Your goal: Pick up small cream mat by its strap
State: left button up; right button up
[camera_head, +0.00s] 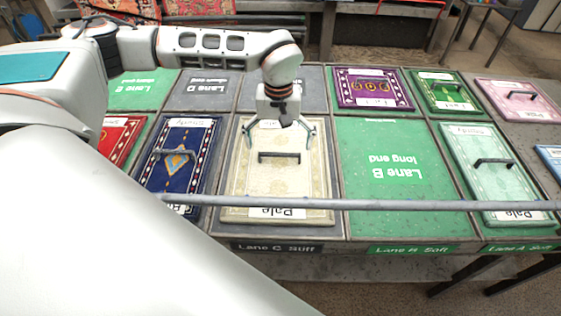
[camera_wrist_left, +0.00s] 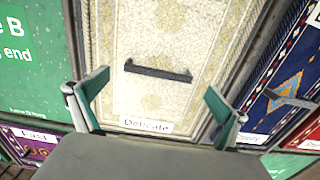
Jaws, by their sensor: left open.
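The small cream mat (camera_head: 290,185) lies flat in the lane marked Lane C Stiff, with a pale patterned face and a paper label at its near end. Its dark strap (camera_head: 279,157) stands across the mat's middle. My left gripper (camera_head: 279,133) is above the far end of the mat, open and empty, apart from the strap. In the left wrist view the cream mat (camera_wrist_left: 165,95) fills the middle, with a label reading Delicate. The strap (camera_wrist_left: 158,71) shows ahead of the open fingers (camera_wrist_left: 150,105). My right gripper is not in view.
A blue mat (camera_head: 180,155) lies left of the cream mat, and a red mat (camera_head: 121,138) beyond it. Green Lane B (camera_head: 400,205) on the right is bare. A pale green mat (camera_head: 488,165) and a purple mat (camera_head: 372,89) lie farther off. A grey rail (camera_head: 400,204) crosses the near side.

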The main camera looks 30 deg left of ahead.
aim_at(280, 153)
pick_arm(q)
notch_tip(280, 153, down, 4)
jog(key=shift+d+f, duration=0.1)
jog(key=shift+c, duration=0.4)
jog(key=c, duration=1.5)
jog(key=shift+c, duration=0.2)
